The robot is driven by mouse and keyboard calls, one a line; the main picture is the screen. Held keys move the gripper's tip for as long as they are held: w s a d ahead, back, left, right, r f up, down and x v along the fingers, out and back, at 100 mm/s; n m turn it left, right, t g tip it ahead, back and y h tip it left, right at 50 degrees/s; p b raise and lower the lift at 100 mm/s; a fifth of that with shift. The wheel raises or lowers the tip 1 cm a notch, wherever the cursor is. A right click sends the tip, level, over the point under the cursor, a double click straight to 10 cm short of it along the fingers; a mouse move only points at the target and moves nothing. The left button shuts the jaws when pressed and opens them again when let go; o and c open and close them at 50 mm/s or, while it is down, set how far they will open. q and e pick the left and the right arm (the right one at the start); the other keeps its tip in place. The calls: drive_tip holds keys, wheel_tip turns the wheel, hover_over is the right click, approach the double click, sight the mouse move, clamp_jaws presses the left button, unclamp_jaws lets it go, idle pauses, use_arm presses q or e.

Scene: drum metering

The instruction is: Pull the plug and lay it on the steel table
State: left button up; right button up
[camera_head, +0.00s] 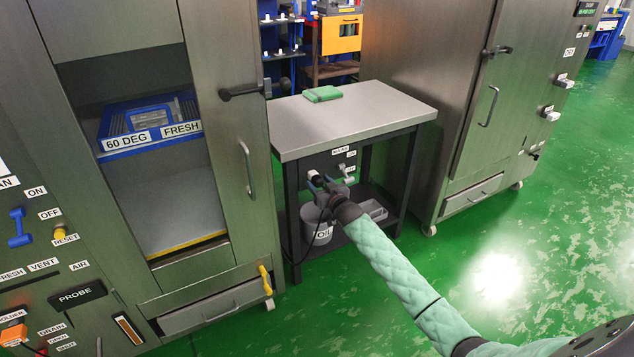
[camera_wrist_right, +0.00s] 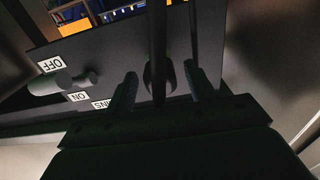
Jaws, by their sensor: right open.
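The steel table (camera_head: 370,120) stands between two steel cabinets, with a dark panel under its near edge. A dark plug (camera_head: 317,179) with a pale part behind it sits at that panel, partly hidden by my gripper. A dark cable hangs from it. My right gripper (camera_head: 322,183) is open at the plug. In the right wrist view, the plug (camera_wrist_right: 158,76) is between the two blue-grey fingertips, with gaps showing at both sides. The cable (camera_wrist_right: 158,30) runs across the picture there. My left gripper is not in view.
A green folded cloth (camera_head: 322,94) lies at the table's back left; the rest of the top is clear. A switch (camera_head: 348,168) with ON and OFF labels is right of the plug.

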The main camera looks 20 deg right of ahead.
sight(321, 184)
idle(0.5)
clamp_jaws()
drive_tip(key=shift+s+d+r+p, duration=0.1)
drive_tip(key=shift+s+d+p, duration=0.05)
drive_tip(key=shift+s+p, duration=1.6)
drive_tip(key=shift+s+d+p, duration=0.1)
drive_tip(key=shift+s+p, duration=0.5)
drive_tip(key=shift+s, duration=0.65)
drive_tip(key=shift+s, duration=0.1)
